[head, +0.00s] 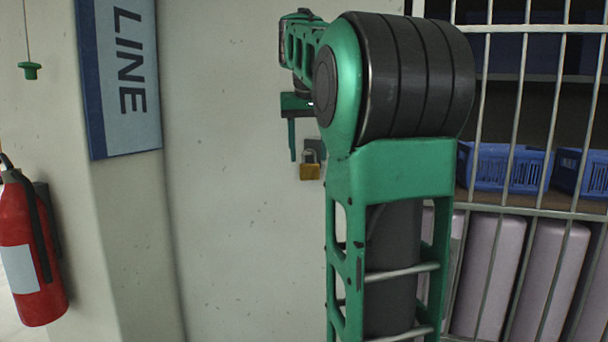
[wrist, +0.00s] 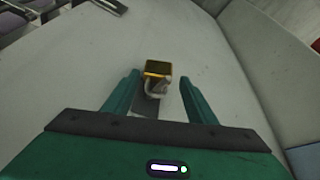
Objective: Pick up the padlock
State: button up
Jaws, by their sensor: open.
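The padlock (head: 310,171) has a brass-yellow body and a grey shackle. It hangs against the pale wall, beside a small dark grey plate (head: 316,146). In the wrist view the padlock (wrist: 158,70) shows between and a little beyond the fingertips of my gripper (wrist: 157,82), with its shackle toward the gripper. My gripper is open, one green finger on each side, with no visible contact on the padlock. In the head view one finger of my gripper (head: 292,155) points down just left of the padlock, and my arm hides the rest.
A metal grille (head: 519,110) with blue crates (head: 505,168) behind it stands right of my arm. A blue LINE sign (head: 122,75) and a red fire extinguisher (head: 28,250) are at the left. The wall (head: 225,200) below and left of the padlock is bare.

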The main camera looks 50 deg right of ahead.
aim_at(310, 167)
jog(key=shift+s+x, duration=0.2)
jog(key=shift+x, duration=2.55)
jog(key=c, duration=1)
